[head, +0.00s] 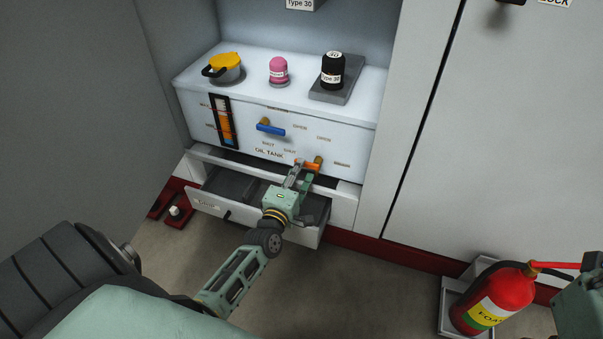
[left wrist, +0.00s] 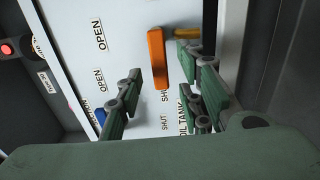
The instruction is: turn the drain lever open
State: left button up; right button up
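The orange lever (head: 307,166), which I take as the drain lever, sits low on the front of the white oil tank (head: 345,145), on a brass fitting (head: 318,160). It lies roughly level in the head view, its free end to the left. In the left wrist view the orange lever (left wrist: 157,55) has its lower end by a SHUT label. My left gripper (head: 299,174) is at the lever. In the left wrist view its fingers (left wrist: 168,80) are apart, with the lever between their lines; contact cannot be told. My right gripper is not clearly seen; only part of that arm shows.
A blue lever (head: 270,129) sits higher on the tank, left of the orange one. A sight gauge (head: 223,121) is at left. An open drawer (head: 215,205) juts out below. A yellow-topped pot (head: 226,70), pink bottle (head: 278,72) and black bottle (head: 332,72) stand on top.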

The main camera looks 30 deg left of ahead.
pick_arm(q)
jog(key=shift+x, duration=0.75)
grip_shut()
